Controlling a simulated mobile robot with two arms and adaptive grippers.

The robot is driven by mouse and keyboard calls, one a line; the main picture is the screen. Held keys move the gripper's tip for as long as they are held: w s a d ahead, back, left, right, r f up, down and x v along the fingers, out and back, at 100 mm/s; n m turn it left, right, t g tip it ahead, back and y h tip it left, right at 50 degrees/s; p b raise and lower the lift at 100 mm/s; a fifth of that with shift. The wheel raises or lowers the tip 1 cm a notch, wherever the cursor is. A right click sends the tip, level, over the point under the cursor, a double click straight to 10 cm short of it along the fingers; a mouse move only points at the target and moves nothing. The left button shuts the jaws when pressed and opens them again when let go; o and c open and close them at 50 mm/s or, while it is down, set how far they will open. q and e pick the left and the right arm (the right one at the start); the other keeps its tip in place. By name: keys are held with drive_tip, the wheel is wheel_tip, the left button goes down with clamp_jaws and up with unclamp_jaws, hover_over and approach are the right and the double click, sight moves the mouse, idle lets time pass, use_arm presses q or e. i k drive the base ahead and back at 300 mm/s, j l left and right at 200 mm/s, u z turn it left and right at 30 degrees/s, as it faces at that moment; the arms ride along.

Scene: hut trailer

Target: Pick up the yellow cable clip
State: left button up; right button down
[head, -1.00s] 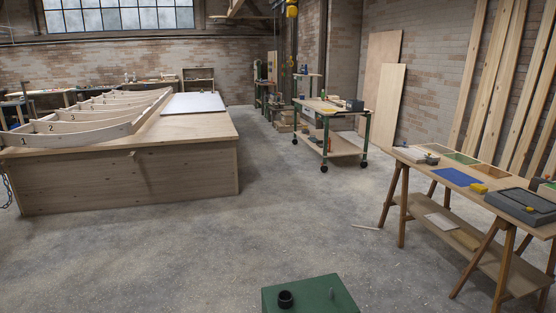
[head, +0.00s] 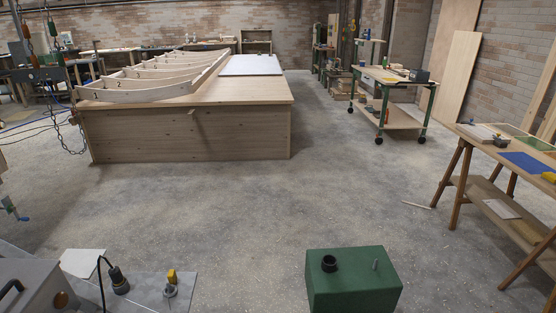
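Two small yellow things show, and I cannot tell from here whether either is the yellow cable clip. One yellow piece (head: 171,276) stands upright on a small metal part on a grey surface (head: 184,303) at the lower left. A yellow block (head: 549,177) lies at the right edge of the picture on the wooden trestle bench (head: 481,147). Neither of my grippers is in view.
A green box (head: 352,281) with a black ring on top stands at bottom centre. A grey case (head: 35,288) and a black cabled tool (head: 118,281) are lower left. A large wooden table (head: 190,134) and a green-legged cart (head: 392,117) stand beyond. The concrete floor between is open.

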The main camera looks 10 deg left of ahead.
sight(172, 277)
drive_tip(key=u, duration=1.25)
drive_tip(key=j+u, duration=0.1)
drive_tip(key=k+j, duration=0.05)
drive_tip(key=j, duration=0.05)
